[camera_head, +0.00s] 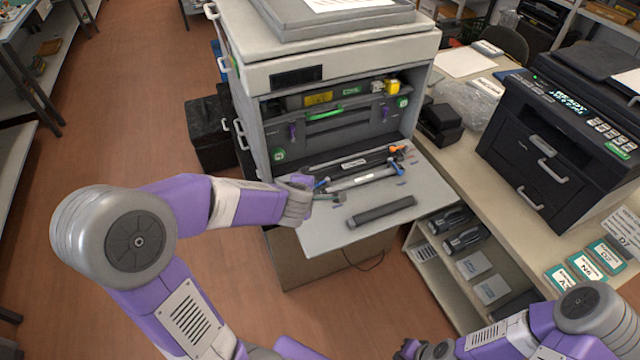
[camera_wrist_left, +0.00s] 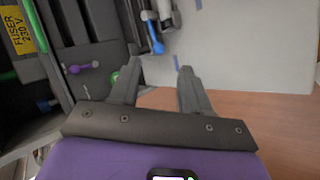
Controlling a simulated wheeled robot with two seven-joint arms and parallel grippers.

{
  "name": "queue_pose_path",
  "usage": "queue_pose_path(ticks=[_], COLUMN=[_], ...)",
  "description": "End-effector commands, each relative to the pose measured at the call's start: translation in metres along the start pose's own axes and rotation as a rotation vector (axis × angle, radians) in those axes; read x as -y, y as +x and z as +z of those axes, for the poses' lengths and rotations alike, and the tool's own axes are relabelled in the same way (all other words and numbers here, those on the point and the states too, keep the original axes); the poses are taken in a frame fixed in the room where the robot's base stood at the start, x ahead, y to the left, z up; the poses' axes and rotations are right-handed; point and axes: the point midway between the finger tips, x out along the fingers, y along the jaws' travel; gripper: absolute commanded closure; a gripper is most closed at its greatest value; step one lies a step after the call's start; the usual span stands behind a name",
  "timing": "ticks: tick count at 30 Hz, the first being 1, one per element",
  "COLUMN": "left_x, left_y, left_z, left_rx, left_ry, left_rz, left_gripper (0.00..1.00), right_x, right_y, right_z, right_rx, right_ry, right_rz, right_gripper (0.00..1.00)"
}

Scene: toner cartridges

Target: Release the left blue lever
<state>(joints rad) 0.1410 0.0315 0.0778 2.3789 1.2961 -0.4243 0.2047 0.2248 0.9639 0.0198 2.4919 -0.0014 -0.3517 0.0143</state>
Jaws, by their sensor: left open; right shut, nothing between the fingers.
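The open printer (camera_head: 340,75) has a lowered flap (camera_head: 425,190). A blue lever (camera_head: 321,187) sits at the left end of the dark bar assembly above the flap. Its rounded blue tip (camera_wrist_left: 158,47) shows in the left wrist view, ahead of the fingertips and apart from them. My left gripper (camera_head: 328,197) is open and empty just in front of the lever; its spread fingers (camera_wrist_left: 157,78) show in the wrist view. The left hand partly covers the assembly's left end in the head view. My right gripper (camera_head: 405,349) is shut and empty at the bottom edge, far from the printer.
A dark cylinder (camera_head: 381,211) lies on the flap. Purple handles (camera_head: 292,133) and a green handle (camera_head: 325,115) are inside the printer. A black printer (camera_head: 555,140) stands on the right bench. A shelf of cartridges (camera_head: 465,238) is below.

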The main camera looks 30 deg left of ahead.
Motion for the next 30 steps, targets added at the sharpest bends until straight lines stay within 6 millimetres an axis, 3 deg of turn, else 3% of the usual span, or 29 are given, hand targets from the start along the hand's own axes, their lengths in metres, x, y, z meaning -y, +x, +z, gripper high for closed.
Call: queue_pose_path(ticks=[13, 25, 30], left_x=[0.002, 0.0, 0.0], left_y=[0.064, 0.072, 0.072], left_z=[0.0, 0.0, 0.0], left_rx=[-0.001, 0.0, 0.0], left_ry=[-0.003, -0.002, -0.002], left_rz=[-0.002, -0.001, -0.001], left_gripper=[0.53, 0.53, 0.77], right_x=[-0.011, -0.012, -0.012], right_y=[0.031, 0.033, 0.033], right_z=[-0.002, -0.002, -0.002], right_rx=[-0.001, -0.001, -0.001], right_ry=[0.0, 0.0, 0.0], right_rz=[0.0, 0.0, 0.0], right_gripper=[1.0, 1.0, 1.0])
